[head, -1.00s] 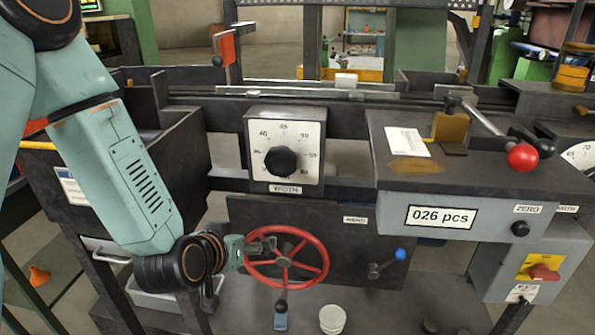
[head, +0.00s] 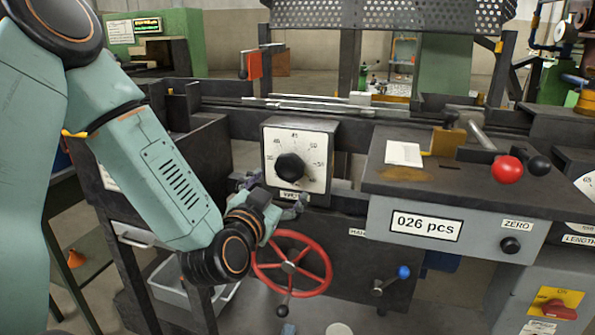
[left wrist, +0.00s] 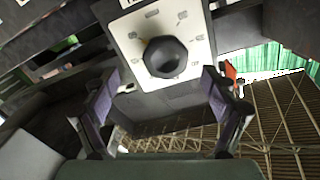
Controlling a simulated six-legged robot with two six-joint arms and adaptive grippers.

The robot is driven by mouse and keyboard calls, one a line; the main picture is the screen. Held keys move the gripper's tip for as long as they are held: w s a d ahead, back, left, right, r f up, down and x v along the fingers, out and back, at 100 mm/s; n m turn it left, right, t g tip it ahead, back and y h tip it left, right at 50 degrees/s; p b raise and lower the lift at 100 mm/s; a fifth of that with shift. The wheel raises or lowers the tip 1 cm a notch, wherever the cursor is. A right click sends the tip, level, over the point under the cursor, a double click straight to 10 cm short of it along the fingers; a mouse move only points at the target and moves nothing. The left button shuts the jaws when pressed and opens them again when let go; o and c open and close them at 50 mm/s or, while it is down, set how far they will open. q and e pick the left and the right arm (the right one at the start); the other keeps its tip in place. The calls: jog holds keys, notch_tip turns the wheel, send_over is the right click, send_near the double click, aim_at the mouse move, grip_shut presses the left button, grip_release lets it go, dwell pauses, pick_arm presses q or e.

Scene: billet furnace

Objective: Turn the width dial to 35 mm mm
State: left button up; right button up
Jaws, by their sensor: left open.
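The width dial is a black knob (head: 290,167) on a white square scale plate (head: 319,174), with a "WIDTH" label below it. The small scale numbers are hard to read. My left gripper (head: 275,190) is just below the dial, in front of the lower edge of its plate, and hides part of the label. In the left wrist view the knob (left wrist: 166,58) lies ahead, above and between the two spread fingers of the left gripper (left wrist: 160,100). The fingers are open, empty and apart from the knob. My right gripper is not in view.
A red handwheel (head: 291,264) is just below my left gripper. A grey cabinet with a "026 pcs" display (head: 425,226) juts out at right, with a red ball lever (head: 507,169) on top. A blue-tipped handle (head: 403,272) is lower right.

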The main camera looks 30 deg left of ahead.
aim_at(288, 170)
pick_arm(q)
jog(key=shift+m, duration=0.5)
jog(key=x, duration=0.2)
jog(key=b+x, duration=0.1)
jog(key=x, duration=0.1)
jog(key=r+b+x, duration=0.1)
jog(key=x, duration=0.2)
jog(key=shift+w+a, duration=0.1)
jog(key=shift+a, duration=0.05)
jog(key=shift+w+a, duration=0.25)
jog(key=shift+w, duration=0.05)
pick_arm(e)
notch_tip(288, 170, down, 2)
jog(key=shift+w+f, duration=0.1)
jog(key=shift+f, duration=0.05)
pick_arm(q)
jog(key=shift+d, duration=0.2)
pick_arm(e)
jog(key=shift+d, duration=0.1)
pick_arm(q)
jog(key=shift+a, duration=0.15)
jog(key=c, duration=1.2)
jog(key=shift+o, duration=0.2)
